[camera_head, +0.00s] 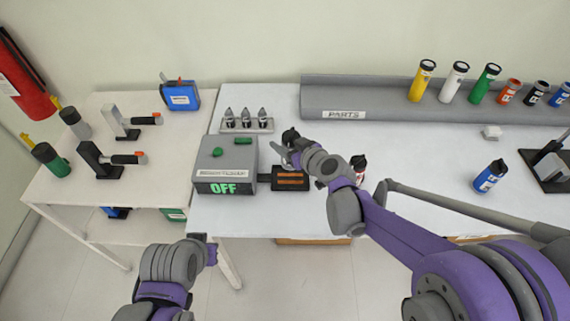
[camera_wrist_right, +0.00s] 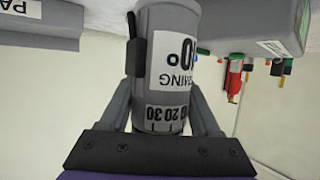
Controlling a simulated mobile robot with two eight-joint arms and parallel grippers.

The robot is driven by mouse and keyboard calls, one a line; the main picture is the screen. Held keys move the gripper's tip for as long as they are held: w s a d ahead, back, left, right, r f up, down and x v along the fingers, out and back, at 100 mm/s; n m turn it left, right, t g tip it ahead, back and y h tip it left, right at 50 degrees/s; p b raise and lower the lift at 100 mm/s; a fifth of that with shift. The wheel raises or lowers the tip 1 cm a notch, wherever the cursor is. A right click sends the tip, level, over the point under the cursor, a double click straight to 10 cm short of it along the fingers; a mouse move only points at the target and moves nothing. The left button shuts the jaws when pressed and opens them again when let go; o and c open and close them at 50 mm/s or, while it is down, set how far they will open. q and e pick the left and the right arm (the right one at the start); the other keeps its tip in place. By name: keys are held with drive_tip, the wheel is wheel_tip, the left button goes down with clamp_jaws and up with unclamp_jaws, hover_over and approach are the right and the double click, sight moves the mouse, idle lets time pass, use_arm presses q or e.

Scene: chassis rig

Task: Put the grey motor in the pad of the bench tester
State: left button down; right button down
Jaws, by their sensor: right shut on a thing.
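The bench tester (camera_head: 226,166) is a grey box with green buttons and a display reading OFF, on the middle table. Its dark pad (camera_head: 290,186) with orange strips joins its right side and looks empty. My right gripper (camera_head: 287,154) is above and behind the pad. It is shut on the grey motor (camera_wrist_right: 165,70), a grey cylinder with a timing label and a number scale, between both fingers in the right wrist view. In the head view the motor's dark end (camera_head: 290,135) shows; the rest is mostly hidden. My left gripper (camera_head: 207,246) is low, before the tables; its opening is unclear.
A rack of several small pointed parts (camera_head: 247,121) stands behind the tester. A red-and-black bottle (camera_head: 357,166) stands right of my right wrist. The parts shelf (camera_head: 390,102) holds several coloured cylinders. A blue cylinder (camera_head: 489,176) lies at right; the tabletop before it is clear.

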wheel_tip(320, 180, down, 3)
drive_tip(key=shift+s+d, duration=0.1)
drive_tip(key=shift+s, duration=0.05)
drive_tip(key=shift+f+b, duration=0.4)
drive_tip(key=shift+f, duration=1.7)
drive_tip(key=shift+f, duration=0.15)
drive_tip(key=shift+c, duration=0.6)
unclamp_jaws()
